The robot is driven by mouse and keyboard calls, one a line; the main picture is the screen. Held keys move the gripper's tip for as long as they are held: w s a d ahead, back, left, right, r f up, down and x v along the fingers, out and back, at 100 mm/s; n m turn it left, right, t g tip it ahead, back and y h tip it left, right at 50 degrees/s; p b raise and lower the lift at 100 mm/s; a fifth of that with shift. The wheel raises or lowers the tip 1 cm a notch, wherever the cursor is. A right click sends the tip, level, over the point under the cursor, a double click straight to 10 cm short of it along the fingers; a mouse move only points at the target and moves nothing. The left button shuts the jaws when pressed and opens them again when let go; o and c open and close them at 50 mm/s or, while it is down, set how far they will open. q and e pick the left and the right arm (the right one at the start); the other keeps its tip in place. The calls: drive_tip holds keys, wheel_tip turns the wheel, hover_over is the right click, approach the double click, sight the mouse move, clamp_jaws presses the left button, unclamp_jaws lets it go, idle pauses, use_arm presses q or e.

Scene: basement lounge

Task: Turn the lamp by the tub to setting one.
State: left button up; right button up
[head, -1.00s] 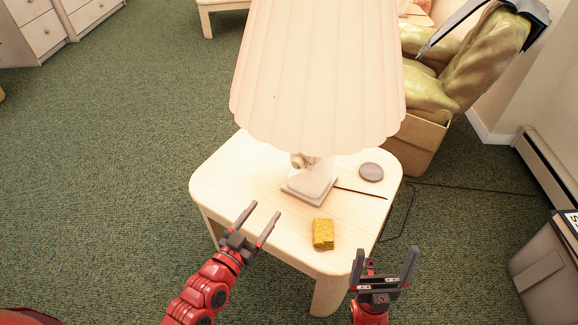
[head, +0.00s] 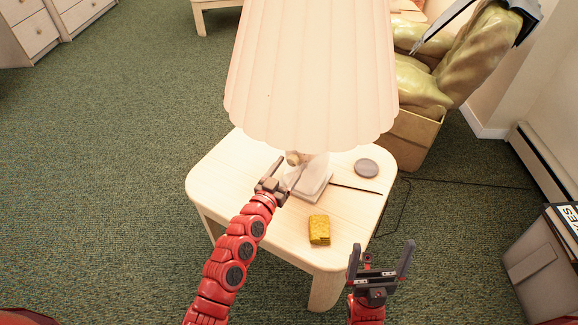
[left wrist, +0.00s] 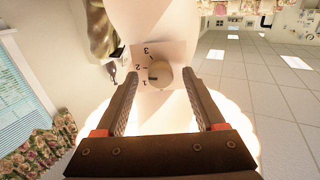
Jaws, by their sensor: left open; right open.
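The lit lamp stands on a pale wooden table (head: 225,165), with a wide pleated shade (head: 310,75) and a pale square base (head: 312,190). Its round knob (head: 293,158) shows under the shade. In the left wrist view the knob (left wrist: 160,75) sits on a plate (left wrist: 141,55) marked 3, 2 and 1. A short dark mark on the knob faces the numbers, near 1; its exact setting is hard to tell. My left gripper (head: 276,172) is open beside the knob, which lies beyond and between its fingertips, seemingly not gripped. My right gripper (head: 380,260) is open and empty off the table's front right corner.
A yellow block (head: 319,230) and a grey disc (head: 366,168) lie on the table. A dark cord runs right from the lamp base. A grey bin (head: 535,262) stands at right, a yellow-green armchair (head: 455,75) behind. Carpet at left is clear.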

use_arm(q)
drive_tip(key=shift+w, duration=0.15)
drive_tip(key=shift+c, duration=0.3)
drive_tip(key=shift+r, duration=0.1)
clamp_jaws()
drive_tip(key=shift+n, duration=0.7)
drive_tip(key=n+b, duration=0.1)
drive_tip(key=n, duration=0.2)
drive_tip(key=shift+r+n+g, duration=0.1)
drive_tip(key=shift+n+g, duration=0.2)
drive_tip(key=shift+n, duration=2.3)
